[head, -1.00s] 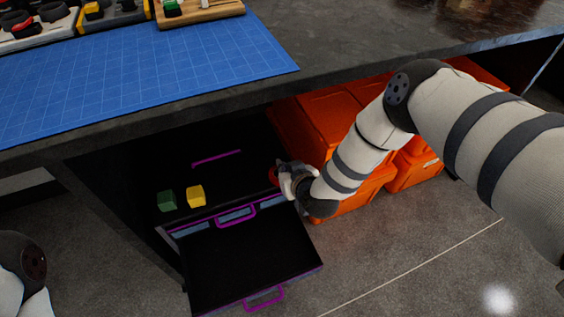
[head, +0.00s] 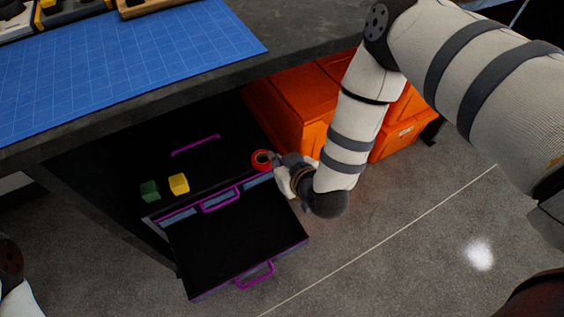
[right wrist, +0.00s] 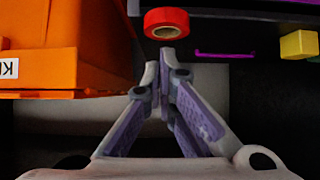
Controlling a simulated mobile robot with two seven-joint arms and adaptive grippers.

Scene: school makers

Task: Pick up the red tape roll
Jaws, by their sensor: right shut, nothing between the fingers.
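The red tape roll (head: 261,160) lies on the black top of a drawer cabinet under the workbench, near its right edge. It also shows in the right wrist view (right wrist: 166,22), just beyond my fingertips. My right gripper (head: 279,161) is beside the roll on its right; in the right wrist view its fingertips (right wrist: 166,58) are together with nothing between them. There the roll stands clear of the fingers, though the gap is small. My left arm shows only in part at the lower left edge of the head view, with its gripper out of the picture.
A yellow block (head: 179,183) and a green block (head: 149,190) stand on the cabinet left of the roll. An open black drawer (head: 235,243) with purple handles juts out below. Orange bins (head: 296,110) stand close on the right. The workbench edge (head: 200,87) overhangs the cabinet.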

